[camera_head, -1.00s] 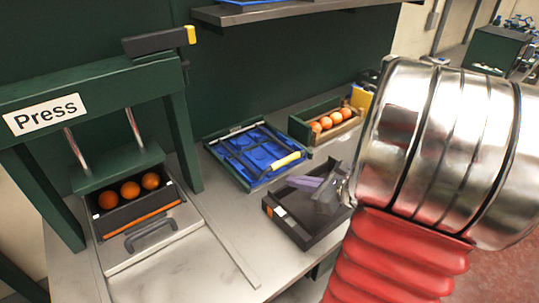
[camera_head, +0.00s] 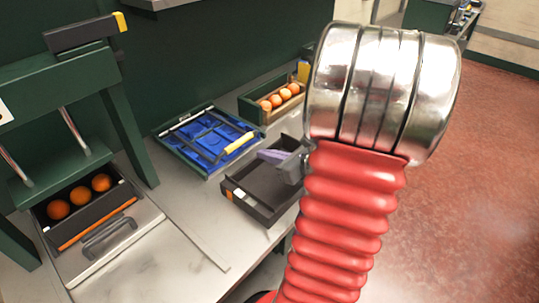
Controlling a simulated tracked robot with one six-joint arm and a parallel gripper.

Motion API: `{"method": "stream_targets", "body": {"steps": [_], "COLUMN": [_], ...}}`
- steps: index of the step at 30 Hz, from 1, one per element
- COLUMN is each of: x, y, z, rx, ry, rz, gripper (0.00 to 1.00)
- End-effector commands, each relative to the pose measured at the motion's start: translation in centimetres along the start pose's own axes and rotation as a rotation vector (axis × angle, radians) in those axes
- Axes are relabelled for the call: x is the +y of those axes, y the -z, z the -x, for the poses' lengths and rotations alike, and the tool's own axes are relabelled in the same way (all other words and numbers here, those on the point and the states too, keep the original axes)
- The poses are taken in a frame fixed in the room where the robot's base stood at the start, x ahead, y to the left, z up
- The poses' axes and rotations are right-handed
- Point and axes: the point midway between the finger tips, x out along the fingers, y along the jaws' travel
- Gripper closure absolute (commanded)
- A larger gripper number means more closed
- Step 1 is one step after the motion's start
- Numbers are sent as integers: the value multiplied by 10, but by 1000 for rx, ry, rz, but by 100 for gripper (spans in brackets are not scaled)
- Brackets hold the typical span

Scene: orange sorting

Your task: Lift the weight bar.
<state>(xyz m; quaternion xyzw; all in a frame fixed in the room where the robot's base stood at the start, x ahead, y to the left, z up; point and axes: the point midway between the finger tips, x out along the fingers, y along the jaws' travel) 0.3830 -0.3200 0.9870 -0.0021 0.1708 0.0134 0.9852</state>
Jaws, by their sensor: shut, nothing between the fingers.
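A dark bar with a yellow grip (camera_head: 239,143) lies across the blue tray (camera_head: 182,141) on the bench; it may be the weight bar, but a dark lever with a yellow end (camera_head: 85,33) also tops the press at the left. My gripper (camera_head: 266,155) shows purple-grey fingers over the black open box (camera_head: 262,215), right of the yellow grip and apart from it. Its fingers look shut and empty. My wrist and arm hide part of the gripper and the box's right side.
The press holds a black tray (camera_head: 110,219) with oranges (camera_head: 80,194) and a grey handle. A wooden crate (camera_head: 274,116) with several oranges stands behind the black box. A shelf (camera_head: 165,3) overhangs the back. Bare bench lies in front; red floor is open at right.

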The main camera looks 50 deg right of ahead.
Motion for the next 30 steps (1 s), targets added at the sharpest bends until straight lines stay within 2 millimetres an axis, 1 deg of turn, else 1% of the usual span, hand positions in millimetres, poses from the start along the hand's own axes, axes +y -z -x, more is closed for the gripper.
{"method": "stream_targets", "body": {"steps": [3,15,21,29,30], "x": [1,1,1,1,-3], "y": [0,0,0,0,0], "z": [-16,-65,-76,-76,-76], "rx": [1,1,1,1,1], "ry": [-4,-4,-2,-1,0], "rz": [0,1,0,1,1], "gripper": [100,100,100,100,100]}}
